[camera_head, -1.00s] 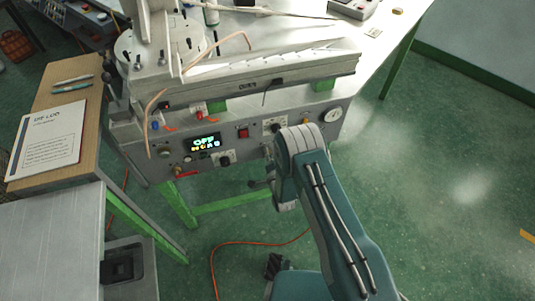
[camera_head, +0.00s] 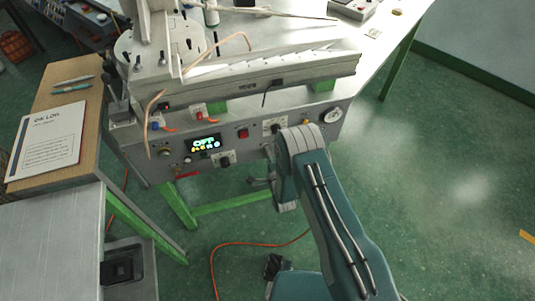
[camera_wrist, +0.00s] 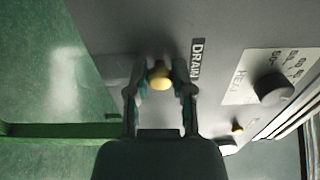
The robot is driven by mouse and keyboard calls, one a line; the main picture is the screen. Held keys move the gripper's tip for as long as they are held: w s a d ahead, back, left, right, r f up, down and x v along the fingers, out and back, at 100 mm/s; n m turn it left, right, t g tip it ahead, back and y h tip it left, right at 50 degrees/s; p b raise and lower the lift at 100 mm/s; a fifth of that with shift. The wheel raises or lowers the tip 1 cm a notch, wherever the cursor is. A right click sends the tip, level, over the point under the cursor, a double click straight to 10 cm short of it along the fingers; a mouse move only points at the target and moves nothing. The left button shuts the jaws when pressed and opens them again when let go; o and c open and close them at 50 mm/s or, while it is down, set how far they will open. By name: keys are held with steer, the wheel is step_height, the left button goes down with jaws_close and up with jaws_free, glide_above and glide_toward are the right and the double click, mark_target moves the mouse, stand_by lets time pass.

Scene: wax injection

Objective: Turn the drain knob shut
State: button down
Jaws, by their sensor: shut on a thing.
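The drain knob (camera_wrist: 160,76) is a small yellow knob on the grey front panel, beside the word DRAIN in the wrist view. My gripper (camera_wrist: 160,88) has a finger on each side of it and is shut on it. In the head view my arm (camera_head: 310,170) reaches to the panel and hides the knob and the fingertips. How far the knob is turned cannot be told.
The wrist view shows a black HEAT knob (camera_wrist: 273,88) and a small yellow part (camera_wrist: 237,127) right of the drain knob. In the head view the panel has a lit OFF display (camera_head: 203,143), a red switch (camera_head: 243,133) and a gauge (camera_head: 331,115). An orange cable (camera_head: 240,243) lies on the floor.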

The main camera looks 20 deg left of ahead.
steer(key=shift+d+f, duration=0.2)
steer(key=shift+f, duration=0.05)
steer(key=c, duration=0.5)
jaws_free()
steer(key=shift+c, duration=0.2)
steer(key=shift+o, duration=0.3)
steer(key=shift+r, duration=0.1)
steer(key=shift+s, duration=0.15)
steer(key=v, duration=1.1)
steer(key=shift+s, duration=0.35)
steer(key=shift+w+d, duration=0.1)
steer(key=shift+d, duration=0.05)
